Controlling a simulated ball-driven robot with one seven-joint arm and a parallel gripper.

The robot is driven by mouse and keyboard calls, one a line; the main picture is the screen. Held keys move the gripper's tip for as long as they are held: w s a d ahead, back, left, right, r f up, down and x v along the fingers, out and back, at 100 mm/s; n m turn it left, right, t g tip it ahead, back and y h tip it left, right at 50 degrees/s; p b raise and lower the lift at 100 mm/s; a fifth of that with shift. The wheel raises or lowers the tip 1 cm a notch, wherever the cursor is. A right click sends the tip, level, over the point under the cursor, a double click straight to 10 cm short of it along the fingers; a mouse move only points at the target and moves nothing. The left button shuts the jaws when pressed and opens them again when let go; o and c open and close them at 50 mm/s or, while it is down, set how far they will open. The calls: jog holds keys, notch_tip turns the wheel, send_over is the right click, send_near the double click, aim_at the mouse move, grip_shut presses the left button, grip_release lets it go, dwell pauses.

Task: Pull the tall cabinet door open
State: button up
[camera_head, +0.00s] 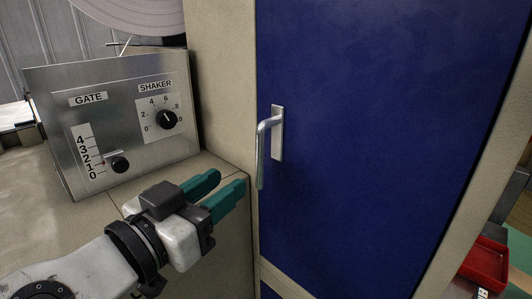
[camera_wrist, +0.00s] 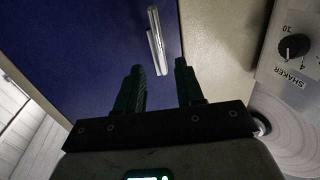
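The tall blue cabinet door (camera_head: 380,130) stands shut in its beige frame. Its silver lever handle (camera_head: 262,155) hangs downward from an upright plate near the door's left edge. My gripper (camera_head: 226,186) is in front of the cabinet, to the lower left of the handle, with its green fingers pointing toward the door. In the wrist view my gripper (camera_wrist: 158,80) is open with nothing between its fingers. There the handle (camera_wrist: 157,42) shows beyond the fingertips, between the two fingers in the picture, and apart from them. The blue door (camera_wrist: 85,50) fills the left behind it.
A metal control panel (camera_head: 115,120) with GATE and SHAKER knobs stands left of the cabinet on a beige surface (camera_head: 50,215). A red bin (camera_head: 487,262) is at the lower right. The space in front of the door looks clear.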

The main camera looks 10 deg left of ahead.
aim_at(257, 162)
jog(key=p+x, duration=0.2)
jog(key=x, duration=0.8)
grip_shut()
dwell(0.4)
